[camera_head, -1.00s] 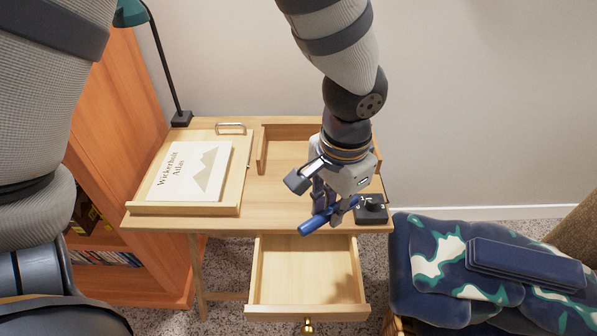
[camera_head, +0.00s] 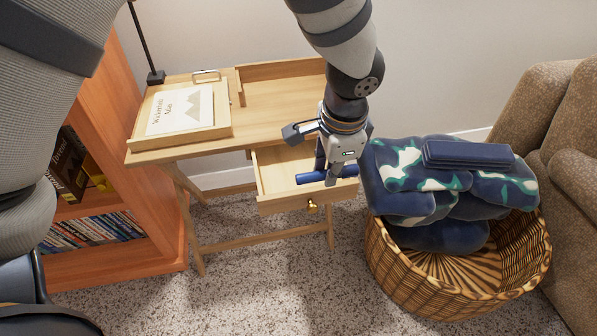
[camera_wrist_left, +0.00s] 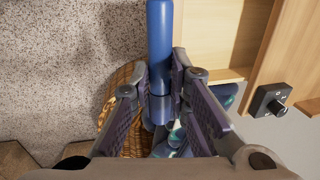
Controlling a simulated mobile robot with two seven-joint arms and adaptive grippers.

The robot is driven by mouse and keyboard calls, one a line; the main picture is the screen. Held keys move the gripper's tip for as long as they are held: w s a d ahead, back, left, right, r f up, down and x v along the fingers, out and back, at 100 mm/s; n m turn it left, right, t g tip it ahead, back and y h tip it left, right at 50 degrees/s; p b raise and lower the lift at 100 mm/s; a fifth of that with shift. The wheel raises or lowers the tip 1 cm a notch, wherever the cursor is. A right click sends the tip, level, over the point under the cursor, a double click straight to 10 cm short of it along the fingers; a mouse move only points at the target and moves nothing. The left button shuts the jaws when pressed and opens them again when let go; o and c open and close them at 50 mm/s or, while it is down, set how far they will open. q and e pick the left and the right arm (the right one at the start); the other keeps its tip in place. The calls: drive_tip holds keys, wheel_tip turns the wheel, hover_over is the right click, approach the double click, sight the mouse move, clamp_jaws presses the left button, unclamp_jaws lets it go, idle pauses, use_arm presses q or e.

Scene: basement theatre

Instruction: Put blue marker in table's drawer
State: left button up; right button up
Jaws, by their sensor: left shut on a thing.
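The blue marker (camera_head: 312,177) is a dark blue cylinder, held by my left gripper (camera_head: 334,176). It lies roughly sideways over the front right part of the open drawer, near its front panel. The gripper is shut on it; the marker also shows between the fingers in the left wrist view (camera_wrist_left: 160,45). The drawer (camera_head: 281,204) is pulled out from the wooden table (camera_head: 275,122) and has a gold knob. The part of its inside that shows looks empty; its right part is hidden by the gripper. My right gripper is out of view.
A wicker basket (camera_head: 440,293) with camouflage and blue cushions stands right of the drawer, close to the gripper. A brown armchair (camera_head: 565,150) is further right. A bookshelf (camera_head: 125,190) stands at left.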

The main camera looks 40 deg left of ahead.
use_arm(q)
drive_tip(key=w+a+f+b, duration=0.1)
drive_tip(key=w+a+f, duration=0.4)
drive_tip(key=a, duration=0.3)
drive_tip(key=b, duration=0.1)
hover_over(301, 170)
drive_tip(key=s+d, duration=0.2)
drive_tip(key=s, duration=0.1)
drive_tip(key=x, duration=0.4)
drive_tip(key=shift+d+f, duration=0.15)
drive_tip(key=shift+d, duration=0.1)
drive_tip(key=x, duration=0.3)
drive_tip(key=shift+s+d+f+b, duration=0.1)
drive_tip(key=shift+s+f+b, duration=0.05)
drive_tip(key=shift+f+b, duration=0.15)
drive_tip(key=shift+r, duration=0.1)
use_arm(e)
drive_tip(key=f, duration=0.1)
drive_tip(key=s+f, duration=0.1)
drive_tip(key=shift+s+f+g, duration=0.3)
use_arm(q)
drive_tip(key=shift+s+f, duration=0.1)
drive_tip(key=shift+f, duration=0.15)
